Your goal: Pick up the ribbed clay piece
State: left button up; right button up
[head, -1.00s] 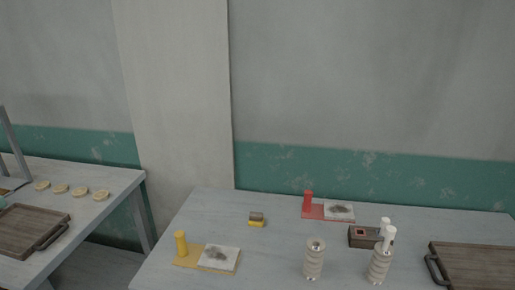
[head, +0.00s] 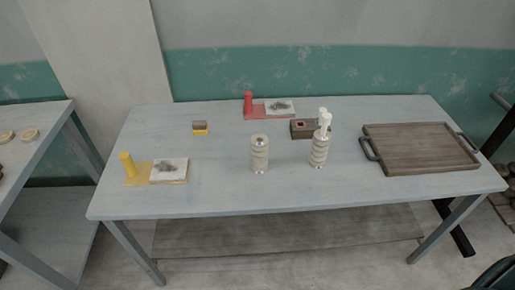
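Two pale, ribbed, upright cylinders stand near the middle of the table in the head view: a left one (head: 260,155) and a right one (head: 318,152). They look alike in their stacked rings, and I cannot tell which, if either, is the ribbed clay piece. The left one has a small dark spot on top. White peg-like shapes (head: 325,119) show at the top of the right one; I cannot tell whether they are joined to it or stand behind. Neither of my grippers is in view.
The grey table (head: 225,195) also bears a yellow stand with a pale tile (head: 170,170), a red stand with a tile (head: 257,112), a small brown-and-yellow block (head: 200,129), a dark box (head: 302,130) and a wooden tray (head: 420,150). The front strip is clear.

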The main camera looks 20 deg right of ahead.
aim_at(259, 143)
jog(key=l, duration=0.6)
jog(key=k+l+u, duration=0.1)
jog(key=l, duration=0.5)
jog(key=k+l, duration=0.15)
jog(key=l, duration=0.5)
jog(key=l+u, duration=0.1)
jog(key=l, duration=0.5)
jog(key=k, duration=0.05)
